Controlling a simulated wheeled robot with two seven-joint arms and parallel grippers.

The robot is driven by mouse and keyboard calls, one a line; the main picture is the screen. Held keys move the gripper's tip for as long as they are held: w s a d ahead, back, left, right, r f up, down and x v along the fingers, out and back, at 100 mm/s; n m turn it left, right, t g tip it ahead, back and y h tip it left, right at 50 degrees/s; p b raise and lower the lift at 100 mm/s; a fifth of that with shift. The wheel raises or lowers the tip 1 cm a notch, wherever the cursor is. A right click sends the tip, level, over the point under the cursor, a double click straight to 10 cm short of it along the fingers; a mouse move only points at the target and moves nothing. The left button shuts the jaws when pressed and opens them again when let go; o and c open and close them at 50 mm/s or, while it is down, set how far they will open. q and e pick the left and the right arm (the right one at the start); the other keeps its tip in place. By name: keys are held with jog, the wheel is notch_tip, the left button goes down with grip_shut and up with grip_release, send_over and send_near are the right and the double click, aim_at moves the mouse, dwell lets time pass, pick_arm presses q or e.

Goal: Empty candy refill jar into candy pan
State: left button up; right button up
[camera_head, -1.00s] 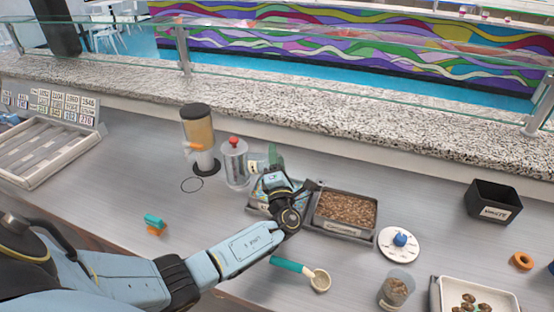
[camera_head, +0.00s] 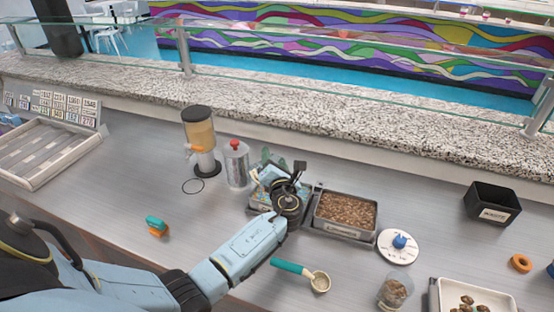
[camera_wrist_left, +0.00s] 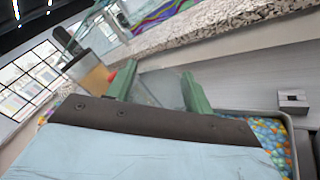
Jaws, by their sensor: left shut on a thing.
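My left gripper (camera_head: 275,160) is above the candy pan (camera_head: 256,209), with its wrist rolled over. In the left wrist view its green fingers (camera_wrist_left: 160,88) are shut on a clear jar (camera_wrist_left: 158,90), which looks like the candy refill jar. The jar is tilted and its body looks see-through; I cannot tell whether any candy is left inside. Many coloured candies (camera_wrist_left: 270,135) lie in the pan below, also showing at the left edge of the hand. In the head view my wrist hides most of the jar and pan. My right gripper is out of view.
A pan of brown crumbs (camera_head: 346,210) adjoins on the right. A metal canister with a red knob (camera_head: 236,165) and a dispenser (camera_head: 200,140) stand close on the left.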

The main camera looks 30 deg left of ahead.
pick_arm(q)
jog(key=n, duration=0.2)
jog(key=n+g+h, duration=0.1)
jog(key=shift+s+a+r+p, duration=0.25)
jog(key=shift+a+r+p, duration=0.05)
jog(key=shift+p, duration=0.05)
jog(key=n+h+p, duration=0.1)
jog(key=r+n+p, duration=0.1)
jog(key=n, duration=0.1)
jog(key=shift+r+g+h, duration=0.3)
jog(key=shift+h, duration=0.1)
jog(key=shift+r+n+h+p, duration=0.2)
jog(key=shift+n+h+p, duration=0.4)
jog(key=shift+p, duration=0.05)
